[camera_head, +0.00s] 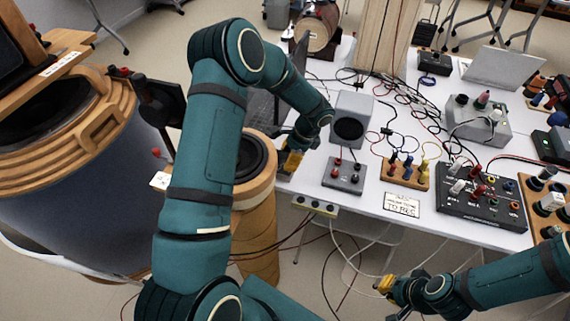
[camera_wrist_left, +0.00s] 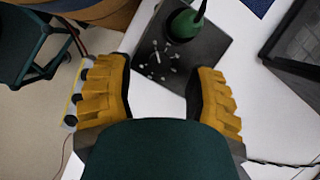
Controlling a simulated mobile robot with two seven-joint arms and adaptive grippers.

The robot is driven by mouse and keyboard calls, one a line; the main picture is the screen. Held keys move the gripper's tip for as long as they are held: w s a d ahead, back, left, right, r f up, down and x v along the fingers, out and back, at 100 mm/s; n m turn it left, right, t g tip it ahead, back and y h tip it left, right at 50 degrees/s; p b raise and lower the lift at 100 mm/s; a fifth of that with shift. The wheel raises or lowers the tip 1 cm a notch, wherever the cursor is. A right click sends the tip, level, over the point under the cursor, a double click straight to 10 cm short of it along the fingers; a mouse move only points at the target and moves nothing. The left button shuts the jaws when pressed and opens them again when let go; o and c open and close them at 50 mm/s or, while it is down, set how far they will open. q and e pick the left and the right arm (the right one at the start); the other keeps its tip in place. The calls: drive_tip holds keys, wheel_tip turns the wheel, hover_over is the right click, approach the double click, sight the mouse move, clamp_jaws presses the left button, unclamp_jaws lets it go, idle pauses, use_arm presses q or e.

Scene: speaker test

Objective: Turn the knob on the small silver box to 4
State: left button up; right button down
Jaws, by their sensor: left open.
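A silver-grey box (camera_head: 478,122) with knobs on top stands at the right of the table in the head view. A number on its knobs is too small to read. My left gripper (camera_head: 291,162) is at the table's left edge, far to the left of the box. In the left wrist view my left gripper (camera_wrist_left: 160,95) is open, with nothing between its yellow fingers. My right gripper (camera_head: 386,286) is low in front of the table, below and apart from the box. Its fingers are too small to judge.
A grey speaker (camera_head: 353,108), a black panel (camera_head: 485,210) with knobs, a wooden terminal block (camera_head: 405,177) and many cables crowd the white table (camera_head: 300,188).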

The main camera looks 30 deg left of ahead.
use_arm(q)
drive_tip(key=shift+x, duration=1.5)
